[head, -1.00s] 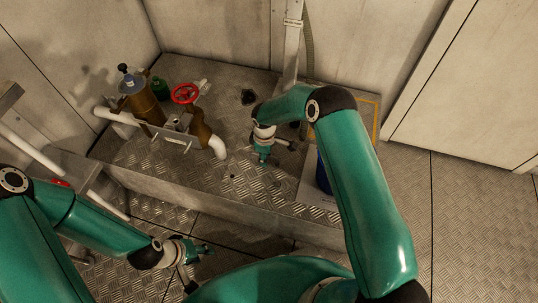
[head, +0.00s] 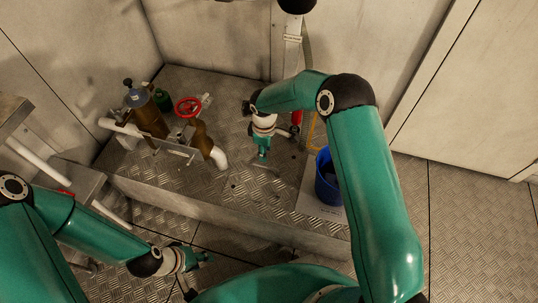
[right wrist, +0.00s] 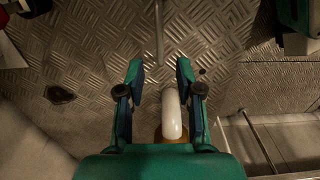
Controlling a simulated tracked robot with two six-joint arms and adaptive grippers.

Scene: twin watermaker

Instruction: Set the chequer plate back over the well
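Chequer-patterned plate (head: 235,185) covers the top of the raised platform in the head view. It also fills much of the right wrist view (right wrist: 100,50). I cannot make out which part is the loose plate. A thin grey bar (right wrist: 159,35), perhaps a handle, runs over it ahead of my right gripper. A dark opening (right wrist: 60,95) lies to the left in that view; I cannot tell whether it is the well. My right gripper (head: 262,157) points down above the platform, open and empty (right wrist: 160,70). My left gripper (head: 207,257) is low in front of the platform, its fingers unclear.
Brown pipework with a red handwheel (head: 187,106) and a white pipe end (head: 218,158) stands left of my right gripper. A blue bucket (head: 327,185) stands to its right. A vertical post (head: 291,60) rises behind. The floor at right (head: 440,220) is clear.

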